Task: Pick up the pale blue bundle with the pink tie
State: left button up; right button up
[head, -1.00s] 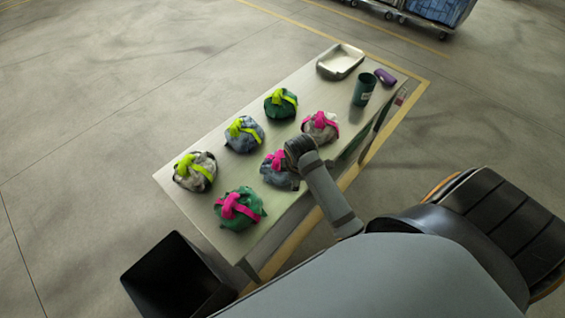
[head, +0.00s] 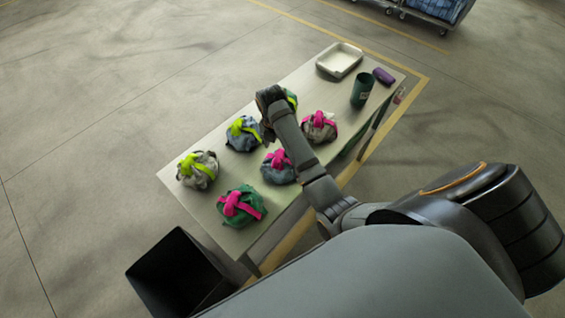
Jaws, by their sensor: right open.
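The pale blue bundle with the pink tie (head: 276,169) rests on the table in the middle of its near row. My right forearm passes over the table just beside it and covers part of its right side. My right gripper (head: 267,122) is open, raised above the table beyond this bundle. It hangs near the blue bundle with a yellow-green tie (head: 241,136) and partly hides the green bundle with a yellow-green tie (head: 291,98). I see nothing held in it. My left gripper is out of view.
On the table (head: 190,216) are also a grey bundle with pink tie (head: 319,130), a green one with pink tie (head: 240,207) and a grey one with yellow-green tie (head: 199,172). A tray (head: 357,51), green cup (head: 363,88) and purple item (head: 384,75) stand far right. A black bin (head: 170,275) is below.

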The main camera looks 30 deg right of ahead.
aim_at(280, 152)
jog(key=shift+f, duration=0.15)
jog(key=shift+w+d+f+p, duration=0.1)
jog(key=shift+d+f+p, duration=0.2)
jog(key=shift+f+p, duration=0.3)
jog(key=shift+w+d+f+p, duration=0.1)
jog(key=shift+d+f+p, duration=0.2)
jog(key=shift+f+p, duration=0.2)
jog(key=f, duration=0.3)
jog(key=shift+w+d, duration=0.15)
jog(key=shift+w, duration=0.05)
jog(key=shift+r, duration=0.1)
grip_shut()
